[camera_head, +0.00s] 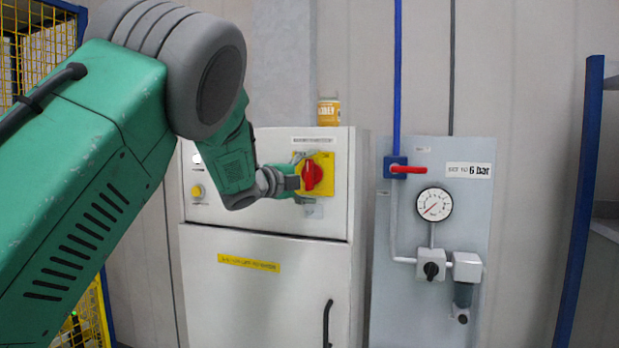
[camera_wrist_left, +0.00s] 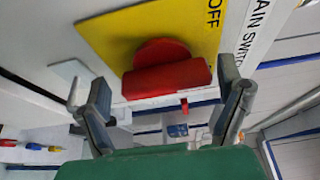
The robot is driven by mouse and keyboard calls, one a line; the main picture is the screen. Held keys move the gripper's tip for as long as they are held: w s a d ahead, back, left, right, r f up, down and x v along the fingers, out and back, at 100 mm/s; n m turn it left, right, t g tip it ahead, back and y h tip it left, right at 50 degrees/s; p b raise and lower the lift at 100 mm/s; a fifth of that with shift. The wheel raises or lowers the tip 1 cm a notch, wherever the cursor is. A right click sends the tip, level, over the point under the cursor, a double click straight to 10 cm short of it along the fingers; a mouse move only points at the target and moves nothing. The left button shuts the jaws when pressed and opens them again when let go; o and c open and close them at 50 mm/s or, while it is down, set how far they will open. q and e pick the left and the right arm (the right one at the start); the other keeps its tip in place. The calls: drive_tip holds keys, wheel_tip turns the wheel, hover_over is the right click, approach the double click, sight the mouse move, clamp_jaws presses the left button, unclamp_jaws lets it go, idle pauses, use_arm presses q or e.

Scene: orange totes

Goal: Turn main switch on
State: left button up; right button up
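The main switch is a red rotary knob (camera_head: 313,175) on a yellow plate (camera_head: 326,160), high on the front of a light grey cabinet (camera_head: 335,215). In the left wrist view, the red knob (camera_wrist_left: 165,78) lies ahead, roughly between my fingers, with "OFF" on the yellow plate (camera_wrist_left: 110,40) and a partly cut-off "MAIN SWITCH" label (camera_wrist_left: 262,30). My left gripper (camera_head: 293,184) is just left of the knob in the head view. In the wrist view it (camera_wrist_left: 162,95) is open, its two fingers apart. Contact with the knob cannot be told. My right gripper is out of view.
The cabinet has a yellow button (camera_head: 197,191) and a black door handle (camera_head: 327,323). To its right, a panel (camera_head: 385,300) carries a red-handled valve (camera_head: 408,169) and a pressure gauge (camera_head: 434,204). A blue post (camera_head: 580,200) stands farther right.

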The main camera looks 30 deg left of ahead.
use_arm(q)
drive_tip(key=shift+w, duration=0.15)
drive_tip(key=shift+s+a+r, duration=0.1)
drive_tip(key=shift+s, duration=0.35)
drive_tip(key=s+a, duration=0.1)
drive_tip(key=s, duration=0.9)
drive_tip(key=shift+s+a+f, duration=0.2)
drive_tip(key=shift+s+a, duration=0.2)
